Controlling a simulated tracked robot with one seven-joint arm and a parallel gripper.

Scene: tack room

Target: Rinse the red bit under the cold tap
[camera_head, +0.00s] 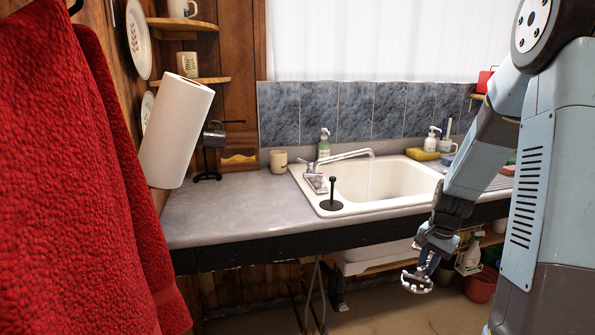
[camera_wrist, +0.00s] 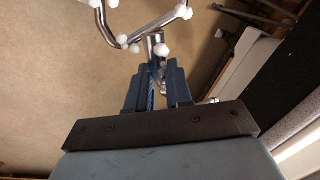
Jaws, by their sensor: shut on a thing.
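My gripper (camera_head: 428,266) hangs low in front of the counter, below the sink's right side. It is shut on a metal bit (camera_head: 415,284) dotted with white foam-like lumps; no red shows on it. In the wrist view, my gripper (camera_wrist: 158,80) has the shiny bit (camera_wrist: 128,40) between its dark blue fingers, its curved bars extending past the tips. The chrome tap (camera_head: 345,155) reaches over the cream sink (camera_head: 390,187), with a thin stream of water falling from its spout. The bit is well below and to the right of the stream.
The grey counter (camera_head: 225,215) has a dark front edge between my gripper and the sink. A black upright handle (camera_head: 332,195) stands on the sink's near rim. A red bucket (camera_head: 481,286) is on the floor at right. A red towel (camera_head: 80,180) hangs close at left.

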